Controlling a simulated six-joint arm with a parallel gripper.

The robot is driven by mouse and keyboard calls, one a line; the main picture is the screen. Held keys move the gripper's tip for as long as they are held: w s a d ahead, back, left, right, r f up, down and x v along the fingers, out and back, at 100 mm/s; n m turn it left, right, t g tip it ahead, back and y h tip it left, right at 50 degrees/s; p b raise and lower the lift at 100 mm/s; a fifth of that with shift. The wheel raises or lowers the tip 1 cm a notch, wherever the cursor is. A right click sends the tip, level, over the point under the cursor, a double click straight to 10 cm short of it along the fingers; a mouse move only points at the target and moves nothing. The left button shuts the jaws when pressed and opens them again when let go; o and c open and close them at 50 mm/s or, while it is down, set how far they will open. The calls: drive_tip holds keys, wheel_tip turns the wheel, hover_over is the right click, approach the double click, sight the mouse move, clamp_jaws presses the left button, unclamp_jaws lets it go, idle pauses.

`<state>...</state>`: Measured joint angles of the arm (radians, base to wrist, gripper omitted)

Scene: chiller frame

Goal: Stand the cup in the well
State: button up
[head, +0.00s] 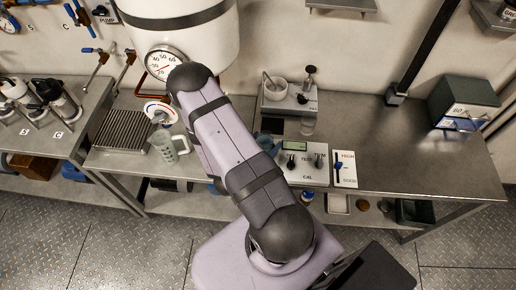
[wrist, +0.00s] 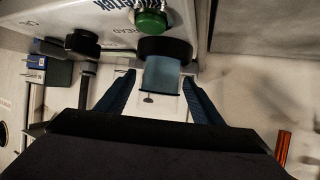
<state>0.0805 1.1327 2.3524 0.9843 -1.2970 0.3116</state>
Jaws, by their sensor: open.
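My gripper (wrist: 159,77) is open in the wrist view, its two dark blue fingers spread apart. Between the fingertips shows a blue, see-through cylinder (wrist: 162,76) below a black collar (wrist: 165,48); I cannot tell whether it is the cup or part of the well. No finger visibly closes on it. In the head view my arm hides most of the gripper. I cannot make out the well for certain.
A control box (head: 300,162) with display and knobs sits at the bench front. A measuring jug (head: 170,147) stands left, beside a ribbed rack (head: 126,130). A mortar (head: 275,89) stands behind. A green box (head: 463,103) is far right. The right bench is mostly clear.

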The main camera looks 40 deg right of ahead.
drive_tip(key=shift+s+a+r+b, duration=0.2)
drive_tip(key=shift+a+b, duration=0.15)
drive_tip(key=shift+a, duration=0.15)
drive_tip(key=v, duration=1.1)
drive_tip(key=w+a+f+n+y, duration=0.2)
drive_tip(key=w+a+f+y, duration=0.1)
drive_tip(key=w+a+y, duration=0.4)
drive_tip(key=a+r+n+y, duration=0.3)
drive_tip(key=a+n+y, duration=0.15)
drive_tip(key=a, duration=0.55)
drive_tip(key=s+d+r+n+g, duration=0.4)
drive_tip(key=s+r+n, duration=0.3)
drive_tip(key=s+r, duration=0.2)
drive_tip(key=shift+s+d+r+g, duration=0.3)
drive_tip(key=shift+s+g, duration=0.2)
drive_tip(key=shift+s, duration=0.4)
